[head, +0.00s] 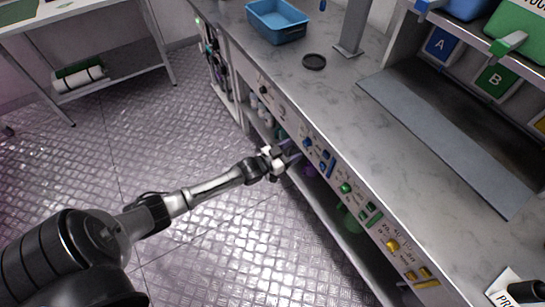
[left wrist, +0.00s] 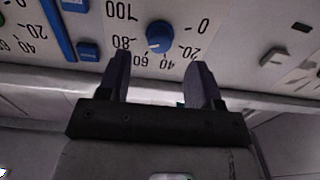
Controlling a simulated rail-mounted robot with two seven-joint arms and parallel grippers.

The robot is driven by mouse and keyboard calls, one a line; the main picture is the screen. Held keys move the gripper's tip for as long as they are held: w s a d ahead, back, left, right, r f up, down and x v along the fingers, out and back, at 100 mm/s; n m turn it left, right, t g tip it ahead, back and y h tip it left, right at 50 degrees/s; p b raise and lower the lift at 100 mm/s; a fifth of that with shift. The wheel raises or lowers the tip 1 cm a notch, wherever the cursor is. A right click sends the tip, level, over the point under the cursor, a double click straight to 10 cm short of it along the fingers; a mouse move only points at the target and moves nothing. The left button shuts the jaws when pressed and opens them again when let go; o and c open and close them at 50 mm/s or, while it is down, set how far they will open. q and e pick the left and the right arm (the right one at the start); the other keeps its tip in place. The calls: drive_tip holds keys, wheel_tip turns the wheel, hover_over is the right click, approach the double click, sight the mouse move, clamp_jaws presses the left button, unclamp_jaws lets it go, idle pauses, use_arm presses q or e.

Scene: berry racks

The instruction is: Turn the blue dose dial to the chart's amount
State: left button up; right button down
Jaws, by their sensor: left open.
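The blue dose dial (left wrist: 159,36) is a round knob on the pale front panel. In the left wrist view its printed scale from 0 to 100 appears upside down around it; I cannot read its setting surely. In the head view the blue dial (head: 308,142) is small, on the bench's front panel. My left gripper (left wrist: 158,68) is open and empty, its two dark fingers on either side below the dial, apparently short of it. In the head view the left gripper (head: 292,152) is close to the panel. My right gripper is out of view. I cannot make out the chart.
A blue slider strip (left wrist: 58,28) and blue button (left wrist: 88,51) are beside the dial. Green (head: 346,187) and yellow (head: 392,245) knobs are farther along the panel. The bench top (head: 330,95) holds a blue tray (head: 277,36) and black dish (head: 314,61). Open floor lies left.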

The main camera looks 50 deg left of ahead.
use_arm(q)
drive_tip(key=s+a+p, duration=0.1)
drive_tip(key=s+p, duration=0.1)
drive_tip(key=s, duration=0.7)
drive_tip(key=shift+a, duration=0.25)
drive_tip(key=shift+s, duration=0.1)
